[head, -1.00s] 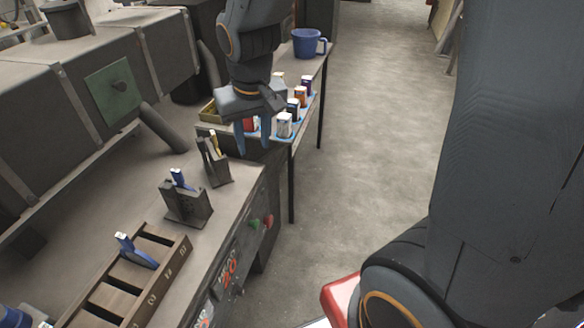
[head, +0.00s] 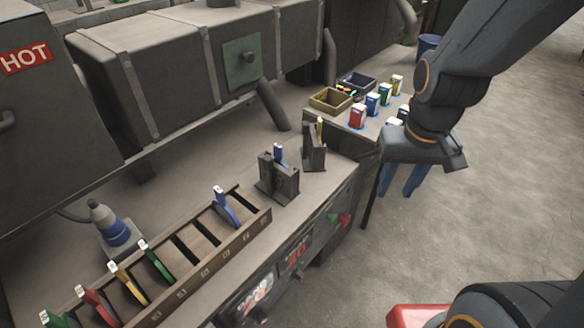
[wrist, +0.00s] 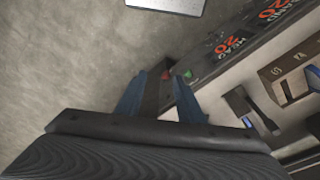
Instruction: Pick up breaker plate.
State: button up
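No item is clearly marked as the breaker plate, and I cannot tell which one it is. Candidates are flat pieces with coloured, white-labelled tops: a blue one (head: 226,208), green one (head: 155,262), yellow one (head: 128,283) and red one (head: 97,307) stand in a slotted rack (head: 257,219). Another blue-topped piece (head: 279,155) stands in a dark holder (head: 278,183). My gripper (head: 401,180) points down beyond the bench's front edge, right of the rack and holders. In the wrist view my gripper (wrist: 158,100) has two blue fingers apart with nothing between them.
A dark holder (head: 314,150) with a yellow-topped piece stands farther along the bench. Behind are the machine barrel with a green plate (head: 241,63) and a HOT sign (head: 25,57). A side table holds coloured boxes (head: 357,116) and a yellow tray (head: 330,100). Open floor (head: 510,150) lies right.

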aim_at(282, 185)
jog(key=k, duration=1.3)
jog(key=u, duration=0.65)
jog(key=i, duration=1.15)
jog(key=z, duration=0.65)
